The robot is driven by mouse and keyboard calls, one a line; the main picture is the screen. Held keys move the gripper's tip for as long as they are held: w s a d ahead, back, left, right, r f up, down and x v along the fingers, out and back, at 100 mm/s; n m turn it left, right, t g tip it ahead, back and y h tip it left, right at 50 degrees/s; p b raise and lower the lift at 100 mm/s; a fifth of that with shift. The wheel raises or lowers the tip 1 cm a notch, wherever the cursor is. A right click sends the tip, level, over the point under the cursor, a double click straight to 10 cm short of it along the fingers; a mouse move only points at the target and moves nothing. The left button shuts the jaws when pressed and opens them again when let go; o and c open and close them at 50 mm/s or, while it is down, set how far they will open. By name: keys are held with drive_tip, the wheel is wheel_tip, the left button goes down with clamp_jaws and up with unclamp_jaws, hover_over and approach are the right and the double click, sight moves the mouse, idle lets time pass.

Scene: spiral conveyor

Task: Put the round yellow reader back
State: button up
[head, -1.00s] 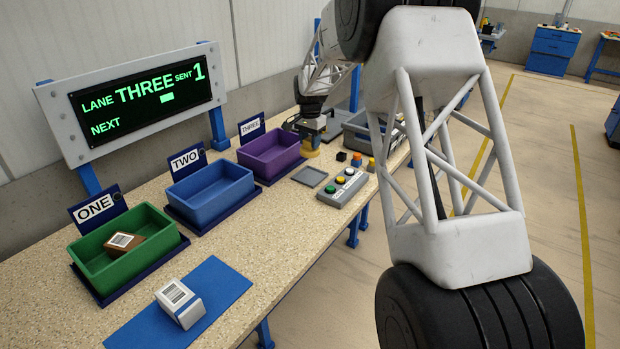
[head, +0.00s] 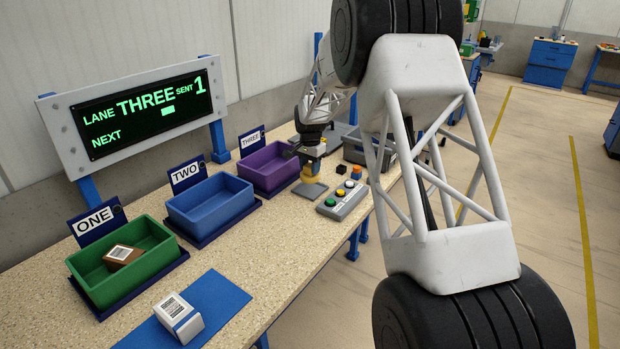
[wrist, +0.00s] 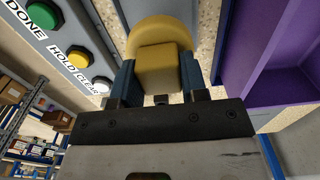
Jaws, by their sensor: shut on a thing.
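The round yellow reader (head: 310,178) is between the fingers of my gripper (head: 312,165), which is shut on it. In the wrist view the reader (wrist: 158,65) shows its yellow block gripped by both blue-sided fingers (wrist: 158,88), with its round part beyond. In the head view the reader is at the square grey pad (head: 308,192) on the bench, over its back part. I cannot tell whether it touches the pad.
A button box (head: 343,202) stands right of the pad, with a black cube (head: 340,169) behind it. Purple bin (head: 268,167), blue bin (head: 210,205) and green bin (head: 120,270) line the bench. A white parcel (head: 178,316) lies on a blue mat (head: 222,296).

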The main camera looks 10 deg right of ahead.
sight(310, 165)
drive_tip(key=shift+f, duration=2.2)
drive_tip(key=shift+f, duration=0.15)
drive_tip(key=o, duration=0.8)
drive_tip(key=shift+o, duration=0.2)
drive_tip(key=shift+f, duration=0.1)
drive_tip(key=shift+r, duration=3.95)
drive_tip(key=shift+r, duration=0.1)
